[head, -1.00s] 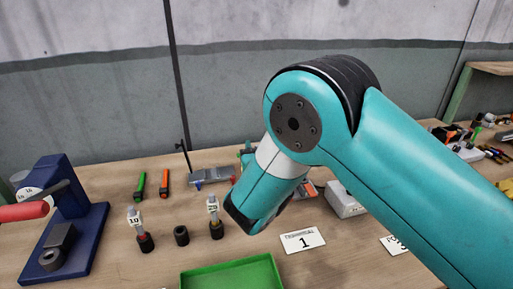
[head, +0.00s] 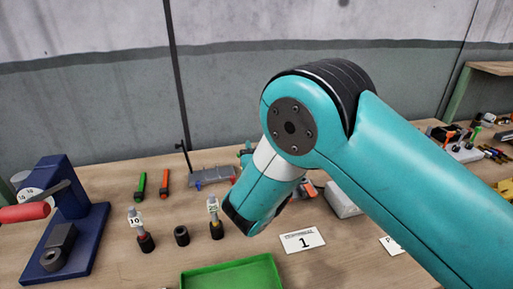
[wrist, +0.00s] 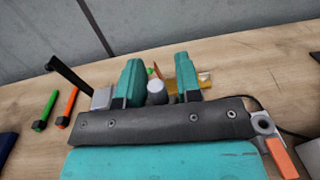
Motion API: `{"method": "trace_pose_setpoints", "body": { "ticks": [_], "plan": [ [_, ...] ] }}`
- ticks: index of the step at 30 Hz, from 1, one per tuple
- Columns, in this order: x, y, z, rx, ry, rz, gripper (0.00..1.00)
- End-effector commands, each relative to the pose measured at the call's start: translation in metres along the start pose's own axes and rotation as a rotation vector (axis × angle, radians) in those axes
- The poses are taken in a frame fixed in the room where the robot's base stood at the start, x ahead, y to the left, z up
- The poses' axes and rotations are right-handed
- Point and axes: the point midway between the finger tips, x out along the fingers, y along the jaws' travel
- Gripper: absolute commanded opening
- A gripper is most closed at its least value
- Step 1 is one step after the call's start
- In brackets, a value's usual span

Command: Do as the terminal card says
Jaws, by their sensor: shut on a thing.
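The white terminal card (head: 302,240) reads "1" below a small word and lies flat on the bench, right of the green tray. My gripper (wrist: 158,82) shows in the wrist view with its two teal fingers closed around a grey rounded thing (wrist: 156,91). A gold-coloured piece (wrist: 204,79) shows beside the right finger; I cannot tell whether it touches. In the head view my arm hides most of the gripper. Two tagged tools, one marked 10 (head: 146,242) and one with a yellow part (head: 216,229), stand left of my arm with a black socket (head: 181,236) between them.
A blue press (head: 62,225) with a red handle stands at left. A green tray (head: 232,274) lies in front. Green (head: 140,187) and orange (head: 165,184) tools lie behind. A second card (head: 390,246) is partly hidden.

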Motion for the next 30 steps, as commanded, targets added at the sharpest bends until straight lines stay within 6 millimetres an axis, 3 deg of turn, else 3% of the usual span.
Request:
{"method": "trace_pose_setpoints", "body": {
  "ticks": [30],
  "plan": [
    [0.0, 0.0002, -0.0064, 0.0, -0.001, -0.005, 0.07]
  ]
}}
